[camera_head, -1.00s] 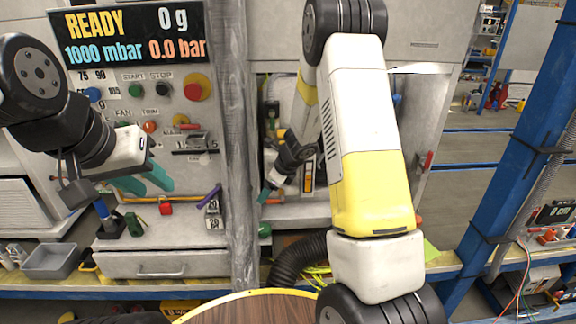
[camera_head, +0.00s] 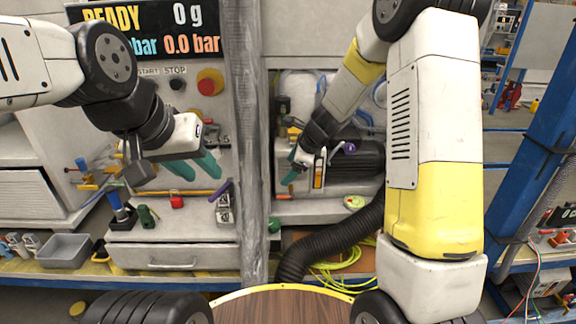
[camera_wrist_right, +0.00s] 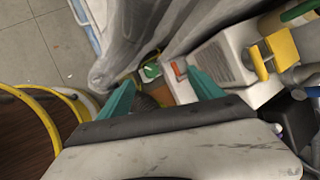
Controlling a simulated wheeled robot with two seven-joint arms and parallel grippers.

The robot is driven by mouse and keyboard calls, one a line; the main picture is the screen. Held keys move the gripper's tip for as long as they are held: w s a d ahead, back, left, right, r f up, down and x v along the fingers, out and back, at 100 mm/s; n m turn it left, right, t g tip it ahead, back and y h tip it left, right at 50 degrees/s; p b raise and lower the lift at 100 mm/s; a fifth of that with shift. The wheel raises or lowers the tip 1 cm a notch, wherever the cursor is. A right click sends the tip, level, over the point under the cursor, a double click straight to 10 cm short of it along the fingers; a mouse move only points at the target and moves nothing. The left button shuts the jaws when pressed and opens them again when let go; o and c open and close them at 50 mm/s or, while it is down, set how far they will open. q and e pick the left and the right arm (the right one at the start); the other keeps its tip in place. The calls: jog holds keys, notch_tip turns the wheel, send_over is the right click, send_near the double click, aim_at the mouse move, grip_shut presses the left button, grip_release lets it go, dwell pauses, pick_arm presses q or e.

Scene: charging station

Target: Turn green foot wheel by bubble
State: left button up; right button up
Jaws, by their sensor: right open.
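A small green round piece, which looks like the green foot wheel (camera_head: 274,226), sits low beside the grey pillar in the head view. In the right wrist view a green piece (camera_wrist_right: 151,72) shows beyond and between my fingers, apart from them. A round yellow-green disc, likely the bubble level (camera_head: 355,202), lies on the cabinet ledge; I cannot read its bubble. My right gripper (camera_head: 291,176) is inside the cabinet opening, above and right of the green wheel; its fingers (camera_wrist_right: 164,88) are open and empty. My left gripper (camera_head: 198,174) is open and empty before the left panel.
The grey pillar (camera_head: 248,150) stands close left of the green wheel. A black ribbed hose (camera_head: 335,238) runs below the ledge. An orange piece (camera_wrist_right: 180,68) is beside the green one. A drawer (camera_head: 172,256) is at left, a round wooden top (camera_head: 283,308) in front.

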notch_tip(320, 180, down, 13)
jog(key=w+n+g+h, duration=0.1)
jog(key=w+n+h, duration=0.1)
jog(key=n, duration=2.4)
send_near(275, 223)
jog(key=f, duration=0.1)
jog(key=x, duration=0.8)
jog(key=shift+a, duration=0.35)
jog(key=c, duration=1.3)
jog(key=shift+d+n, duration=0.1)
jog(key=shift+n, duration=0.2)
jog(key=shift+c, duration=0.2)
jog(key=shift+w, duration=0.1)
jog(key=shift+d+n+y, duration=0.1)
jog(key=shift+n+y, duration=0.2)
jog(key=shift+n, duration=0.6)
jog(key=shift+w+n+g+y, duration=0.15)
jog(key=shift+n+g, duration=0.3)
jog(key=shift+n, duration=0.55)
jog(key=shift+n+g+y, duration=0.25)
jog(key=shift+n+g, duration=0.2)
jog(key=shift+n, duration=0.55)
